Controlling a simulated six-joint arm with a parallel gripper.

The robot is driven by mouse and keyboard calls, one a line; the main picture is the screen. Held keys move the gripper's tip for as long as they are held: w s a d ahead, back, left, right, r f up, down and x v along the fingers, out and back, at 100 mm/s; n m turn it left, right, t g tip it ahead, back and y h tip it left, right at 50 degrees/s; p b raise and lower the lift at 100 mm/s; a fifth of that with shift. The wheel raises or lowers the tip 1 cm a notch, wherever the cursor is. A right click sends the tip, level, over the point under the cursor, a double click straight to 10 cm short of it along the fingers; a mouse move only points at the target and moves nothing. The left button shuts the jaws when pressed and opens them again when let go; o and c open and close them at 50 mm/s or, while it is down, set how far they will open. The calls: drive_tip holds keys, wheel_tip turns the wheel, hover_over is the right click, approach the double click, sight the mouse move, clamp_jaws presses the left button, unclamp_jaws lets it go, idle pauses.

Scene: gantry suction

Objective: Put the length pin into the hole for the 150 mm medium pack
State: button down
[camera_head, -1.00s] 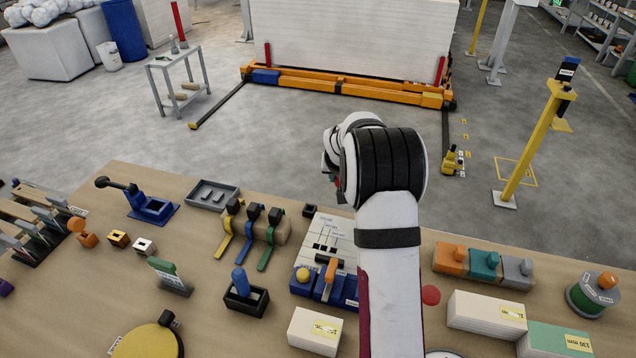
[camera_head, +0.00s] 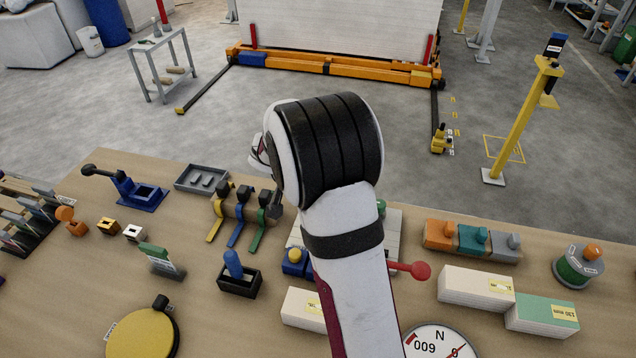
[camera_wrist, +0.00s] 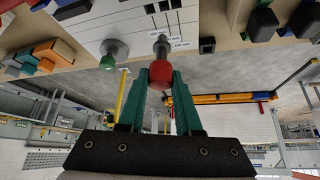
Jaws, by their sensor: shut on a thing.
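My gripper (camera_wrist: 160,82) shows in the wrist view with its two green fingers shut on the red handle of the length pin (camera_wrist: 160,76). The pin's grey metal end (camera_wrist: 161,46) points at the white board (camera_wrist: 98,22), over or near small printed mm labels (camera_wrist: 178,42). I cannot tell whether the tip touches the board or is in a hole, nor read which label is the 150 mm one. In the head view the white board (camera_head: 394,232) is largely covered by my arm, and the fingers and pin are hidden.
In the head view, three coloured levers (camera_head: 238,214) stand left of the arm and a red-ended lever (camera_head: 420,270) right.

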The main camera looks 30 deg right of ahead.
drive_tip(key=shift+f, duration=2.9)
drive_tip(key=shift+f, duration=1.65)
drive_tip(key=c, duration=0.5)
unclamp_jaws()
drive_tip(key=v, duration=1.5)
drive_tip(key=shift+s+a+r, duration=0.1)
drive_tip(key=shift+s+r, duration=0.1)
drive_tip(key=shift+r, duration=0.15)
